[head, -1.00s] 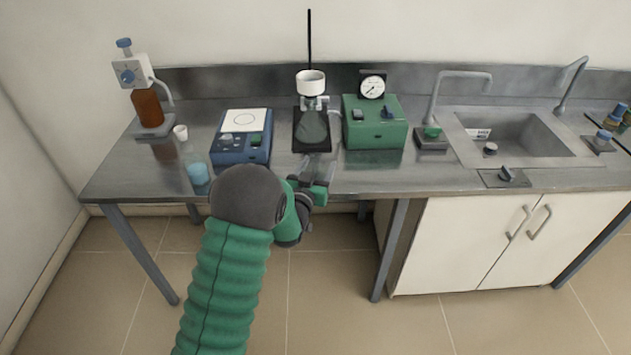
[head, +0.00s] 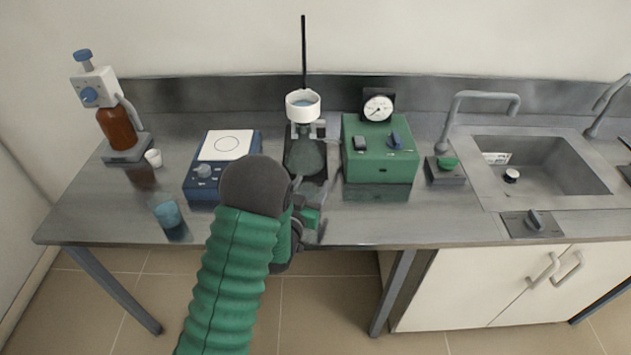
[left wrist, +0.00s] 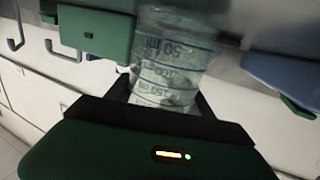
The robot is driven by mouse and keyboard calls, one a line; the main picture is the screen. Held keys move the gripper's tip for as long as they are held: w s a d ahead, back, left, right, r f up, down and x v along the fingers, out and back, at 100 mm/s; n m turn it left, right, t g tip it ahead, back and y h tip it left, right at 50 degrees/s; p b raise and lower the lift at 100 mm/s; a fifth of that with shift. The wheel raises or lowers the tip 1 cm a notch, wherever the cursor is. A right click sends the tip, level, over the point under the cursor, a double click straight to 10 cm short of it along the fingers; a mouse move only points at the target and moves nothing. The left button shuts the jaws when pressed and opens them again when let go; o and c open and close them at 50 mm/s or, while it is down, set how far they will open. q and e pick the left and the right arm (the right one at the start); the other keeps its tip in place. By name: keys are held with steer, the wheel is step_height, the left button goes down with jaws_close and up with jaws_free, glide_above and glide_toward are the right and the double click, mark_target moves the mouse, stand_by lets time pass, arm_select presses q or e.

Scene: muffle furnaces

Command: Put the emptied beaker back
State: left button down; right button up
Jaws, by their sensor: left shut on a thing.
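My left gripper (head: 308,215) is low over the front edge of the bench, in front of the filter stand. In the left wrist view it is shut on a clear beaker (left wrist: 172,62) with printed volume marks, and no coloured liquid shows in it. In the head view the beaker is mostly hidden or too faint to make out. A white funnel (head: 303,107) sits on the stand, with pale blue inside. My right gripper is not in view.
A blue balance-like device (head: 205,178) is left of the stand and a green gauge box (head: 380,155) right of it. A brown dispenser bottle (head: 117,130) and small white cup (head: 153,158) stand at left. The sink (head: 560,165) is right. Bare bench (head: 110,205) shows at front left.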

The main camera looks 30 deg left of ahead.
arm_select(q)
steer(key=shift+w+f, duration=0.25)
steer(key=shift+w, duration=0.15)
steer(key=c, duration=0.8)
jaws_free()
steer(key=shift+f, duration=0.1)
steer(key=o, duration=0.4)
steer(key=shift+s+a+r, duration=0.2)
steer(key=shift+s+r, duration=0.05)
steer(key=shift+s, duration=0.05)
steer(key=shift+a, duration=0.1)
steer(key=shift+f, duration=0.15)
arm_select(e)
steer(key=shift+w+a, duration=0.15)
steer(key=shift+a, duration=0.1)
arm_select(q)
steer(key=shift+w, duration=0.15)
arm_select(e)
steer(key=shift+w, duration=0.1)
